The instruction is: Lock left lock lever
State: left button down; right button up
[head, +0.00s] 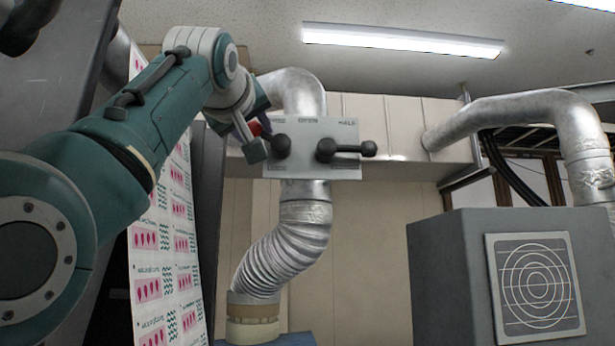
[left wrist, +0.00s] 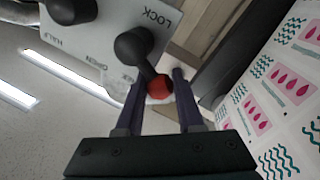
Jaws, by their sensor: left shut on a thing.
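A pale lever plate (head: 312,170) with printed labels hangs on the silver duct in the head view. Its left lock lever (head: 281,146) has a black hub and a red knob; in the left wrist view the lever (left wrist: 134,46) ends in the red knob (left wrist: 159,87). My left gripper (head: 248,137) comes in from the left and is shut on the red knob, with one finger on each side of it in the left wrist view (left wrist: 158,80). The word LOCK shows near the lever's hub. The right lever (head: 346,150) is all black and points right. My right gripper is out of view.
A printed web (head: 155,250) with pink drops runs down beside a dark machine frame (head: 208,190) at left. A flexible duct (head: 285,250) drops below the plate. A grey cabinet (head: 440,270) stands at right. The space between duct and cabinet looks clear.

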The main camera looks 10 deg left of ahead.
pick_arm(q)
jog(key=n, duration=0.1)
jog(key=f+n+b, duration=0.1)
jog(key=f+n+y+b, duration=0.1)
jog(key=n, duration=0.1)
jog(key=shift+a, duration=0.25)
jog(key=shift+f+n+y+b, duration=0.25)
jog(key=shift+f+n, duration=0.05)
jog(key=shift+n, duration=0.75)
jog(key=shift+f+n+y+b, duration=0.25)
jog(key=shift+f+n, duration=0.05)
jog(key=shift+n, duration=0.75)
jog(key=c, duration=0.5)
grip_release()
jog(key=shift+s, duration=0.1)
